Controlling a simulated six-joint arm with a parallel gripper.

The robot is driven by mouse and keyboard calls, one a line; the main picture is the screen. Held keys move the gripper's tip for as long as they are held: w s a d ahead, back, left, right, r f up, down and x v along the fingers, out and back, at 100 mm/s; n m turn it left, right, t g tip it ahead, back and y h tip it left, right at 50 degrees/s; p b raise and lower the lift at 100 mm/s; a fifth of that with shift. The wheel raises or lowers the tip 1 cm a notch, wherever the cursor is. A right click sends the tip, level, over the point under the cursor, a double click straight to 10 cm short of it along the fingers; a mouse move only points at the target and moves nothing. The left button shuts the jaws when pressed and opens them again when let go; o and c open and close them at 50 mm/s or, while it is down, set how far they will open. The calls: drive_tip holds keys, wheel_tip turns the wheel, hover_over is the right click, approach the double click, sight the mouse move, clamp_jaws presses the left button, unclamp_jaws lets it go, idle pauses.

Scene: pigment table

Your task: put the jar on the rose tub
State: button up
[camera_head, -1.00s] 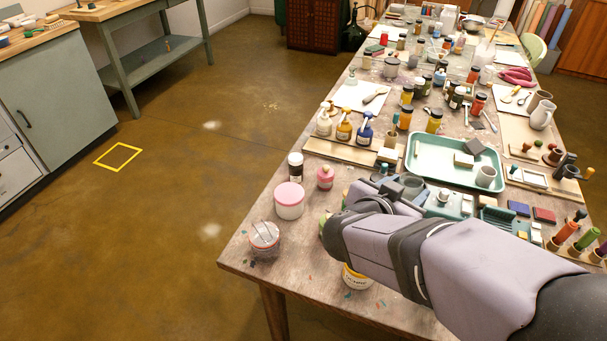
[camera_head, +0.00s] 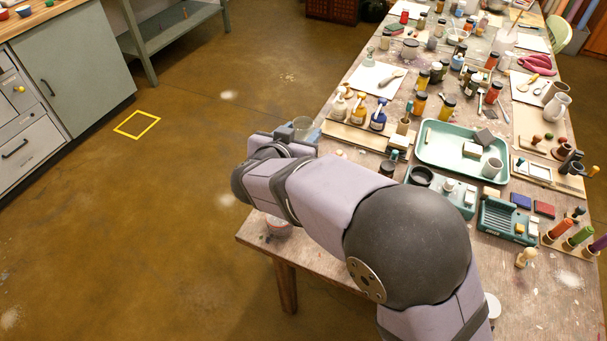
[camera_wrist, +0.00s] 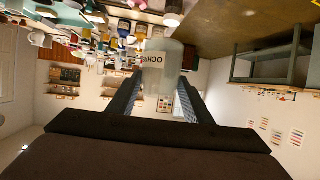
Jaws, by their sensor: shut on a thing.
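In the head view, a clear rim of the jar (camera_head: 304,124) shows beyond my gripper (camera_head: 287,140), around the table's left edge.
Spray bottles (camera_head: 358,110) stand on a wooden board farther back. A green tray (camera_head: 430,158) lies to the right. The floor on the left is open.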

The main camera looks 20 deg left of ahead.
drive_tip(key=shift+f+b, duration=0.3)
drive_tip(key=shift+f, duration=4.6)
drive_tip(key=shift+f, duration=0.1)
drive_tip(key=o, duration=1.1)
drive_tip(key=shift+f, duration=0.1)
drive_tip(key=shift+s+r, duration=0.1)
drive_tip(key=shift+r, duration=0.15)
drive_tip(key=v, duration=1.2)
